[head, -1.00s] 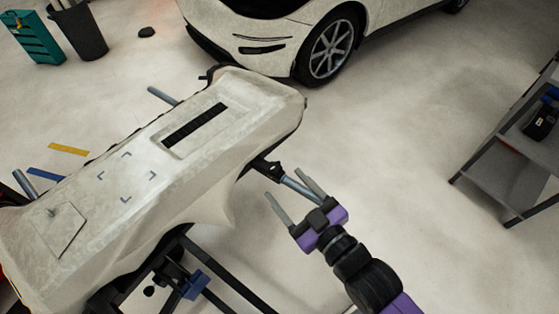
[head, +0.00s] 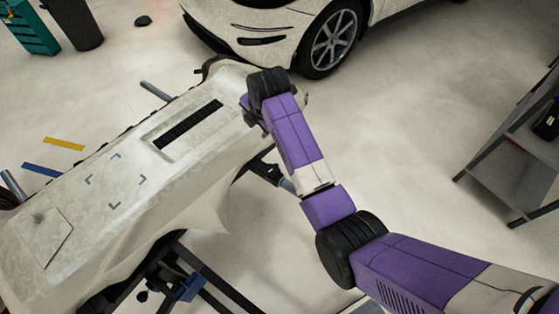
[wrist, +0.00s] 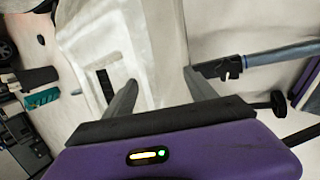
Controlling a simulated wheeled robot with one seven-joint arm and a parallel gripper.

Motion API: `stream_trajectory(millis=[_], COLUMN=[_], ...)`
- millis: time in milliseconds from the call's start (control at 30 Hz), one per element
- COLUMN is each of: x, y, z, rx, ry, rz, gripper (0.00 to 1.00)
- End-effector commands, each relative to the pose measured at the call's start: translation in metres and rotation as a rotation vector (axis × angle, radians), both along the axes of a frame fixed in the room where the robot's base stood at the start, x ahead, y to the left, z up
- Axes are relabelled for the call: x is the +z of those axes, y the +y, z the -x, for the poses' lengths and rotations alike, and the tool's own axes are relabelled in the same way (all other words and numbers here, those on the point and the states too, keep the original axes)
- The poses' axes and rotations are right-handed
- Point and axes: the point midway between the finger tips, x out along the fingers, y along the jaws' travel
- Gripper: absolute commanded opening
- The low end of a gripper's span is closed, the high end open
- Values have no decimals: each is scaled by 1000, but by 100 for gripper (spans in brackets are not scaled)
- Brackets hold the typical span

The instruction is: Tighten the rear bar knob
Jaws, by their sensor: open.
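The cream-wrapped panel (head: 85,225) lies on a black stand in the head view. A grey bar (head: 288,186) with a black clamp (head: 265,172) sticks out from its right side. In the wrist view the grey bar (wrist: 285,53) and black clamp (wrist: 225,68) lie right of the fingers. A small dark round knob (wrist: 278,103) shows below the bar; I cannot tell if it is the rear bar knob. My gripper (wrist: 160,88) is open and empty, its fingers over the panel's image. In the head view my arm hides the fingers near the panel's far right corner.
A car (head: 290,30) stands behind the panel. A grey shelf cart (head: 510,160) is at the right. A teal cabinet (head: 30,30) and dark bin (head: 75,25) stand at the far left. Another bar (head: 155,91) projects from the panel's far side. Floor between panel and cart is clear.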

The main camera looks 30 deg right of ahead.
Motion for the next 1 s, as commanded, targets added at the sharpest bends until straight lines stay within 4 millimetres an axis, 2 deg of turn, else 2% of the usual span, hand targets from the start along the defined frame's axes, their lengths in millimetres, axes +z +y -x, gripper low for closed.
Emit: stream_trajectory(millis=[133, 200, 300, 567, 1000], x=[-33, -41, -42, -51, -111], y=[3, 4, 4, 4, 4], z=[50, 71, 87, 93, 92], rx=[304, 427, 555, 655, 652], ry=[275, 362, 423, 442, 441], rz=[87, 104, 117, 132, 133], gripper=[65, 65, 65, 65, 65])
